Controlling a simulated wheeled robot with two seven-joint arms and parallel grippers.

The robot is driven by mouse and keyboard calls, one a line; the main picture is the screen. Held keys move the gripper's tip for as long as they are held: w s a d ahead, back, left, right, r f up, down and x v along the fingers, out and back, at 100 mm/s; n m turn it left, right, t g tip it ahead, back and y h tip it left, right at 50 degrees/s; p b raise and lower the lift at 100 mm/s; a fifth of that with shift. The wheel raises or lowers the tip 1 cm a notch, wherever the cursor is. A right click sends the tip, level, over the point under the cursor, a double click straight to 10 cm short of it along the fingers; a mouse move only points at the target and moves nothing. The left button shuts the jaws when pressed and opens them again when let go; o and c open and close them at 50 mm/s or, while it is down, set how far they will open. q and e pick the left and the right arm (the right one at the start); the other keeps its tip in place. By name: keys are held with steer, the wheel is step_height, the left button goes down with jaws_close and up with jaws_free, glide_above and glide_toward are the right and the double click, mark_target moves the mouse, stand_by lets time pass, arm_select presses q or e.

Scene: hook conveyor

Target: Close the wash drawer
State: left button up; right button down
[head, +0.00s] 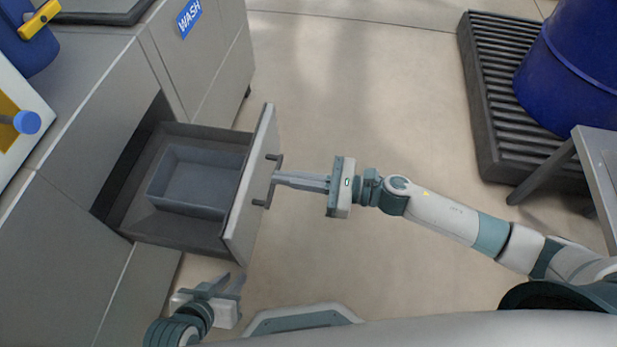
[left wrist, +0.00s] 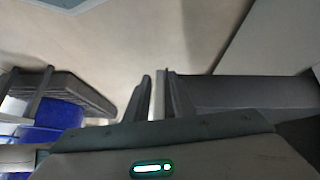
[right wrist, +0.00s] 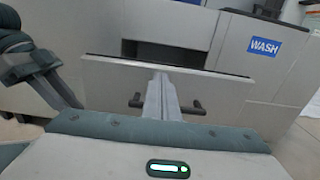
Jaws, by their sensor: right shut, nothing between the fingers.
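The wash drawer (head: 250,195) is pulled out of the grey cabinet. Its light front panel and dark handle (head: 262,203) face right in the head view. My right gripper (head: 277,177) is shut and empty, its fingertips at the middle of the handle, pointing at the front panel. In the right wrist view the fingers (right wrist: 161,90) cover the handle's middle; whether they touch it or the panel I cannot tell. In the left wrist view the drawer's dark side (left wrist: 245,92) is right of the fingers.
A grey bin (head: 197,180) sits inside the drawer. The cabinet (head: 75,230) carries a blue WASH label (head: 189,18). A blue drum (head: 575,65) stands on a dark slatted pallet (head: 490,110) at the right. The floor (head: 370,90) between is clear.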

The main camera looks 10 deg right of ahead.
mark_target(253, 173)
steer(key=x, duration=0.4)
arm_select(q)
steer(key=shift+s+a+f+g, duration=0.1)
steer(key=shift+a+f+g, duration=0.1)
steer(key=shift+a+g, duration=0.15)
arm_select(e)
steer(key=shift+a, duration=0.1)
arm_select(q)
steer(key=shift+r, duration=0.15)
arm_select(e)
steer(key=shift+w+a, duration=0.1)
steer(key=shift+a, duration=0.05)
